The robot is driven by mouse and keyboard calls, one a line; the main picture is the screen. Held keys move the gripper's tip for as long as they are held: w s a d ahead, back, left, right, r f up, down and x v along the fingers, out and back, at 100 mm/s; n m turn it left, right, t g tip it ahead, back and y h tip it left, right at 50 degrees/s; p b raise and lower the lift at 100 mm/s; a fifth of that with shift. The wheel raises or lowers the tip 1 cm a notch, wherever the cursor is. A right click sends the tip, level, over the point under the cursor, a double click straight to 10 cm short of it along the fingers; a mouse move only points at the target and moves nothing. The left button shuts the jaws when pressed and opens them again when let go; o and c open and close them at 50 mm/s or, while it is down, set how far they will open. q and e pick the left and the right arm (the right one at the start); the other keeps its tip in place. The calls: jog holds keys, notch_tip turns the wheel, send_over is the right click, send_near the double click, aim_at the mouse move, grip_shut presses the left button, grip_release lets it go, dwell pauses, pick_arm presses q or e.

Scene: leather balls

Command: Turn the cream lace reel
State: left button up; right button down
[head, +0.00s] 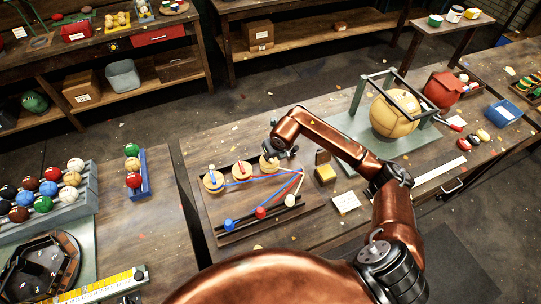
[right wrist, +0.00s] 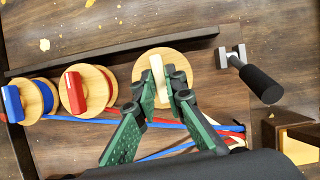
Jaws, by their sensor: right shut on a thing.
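The cream lace reel (right wrist: 146,64) is a round wooden disc with an upright cream grip (right wrist: 158,72); in the head view its disc (head: 266,164) is partly covered by my gripper. My right gripper (right wrist: 165,92) is shut on the cream grip, with one green finger on each side. In the head view my right gripper (head: 279,153) is at the reel from behind and right. The red reel (right wrist: 86,90) and the blue reel (right wrist: 30,100) stand in a row left of it. Laces run to a blue ball (head: 229,225), a red ball (head: 261,212) and a cream ball (head: 290,200).
A large tan ball (head: 392,116) sits in a green frame farther back.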

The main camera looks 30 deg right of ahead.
jog(key=shift+w+r+m, duration=0.1)
jog(key=shift+m, duration=0.4)
jog(key=c, duration=2)
grip_release()
jog(key=v, duration=1.2)
jog(key=shift+a, duration=0.15)
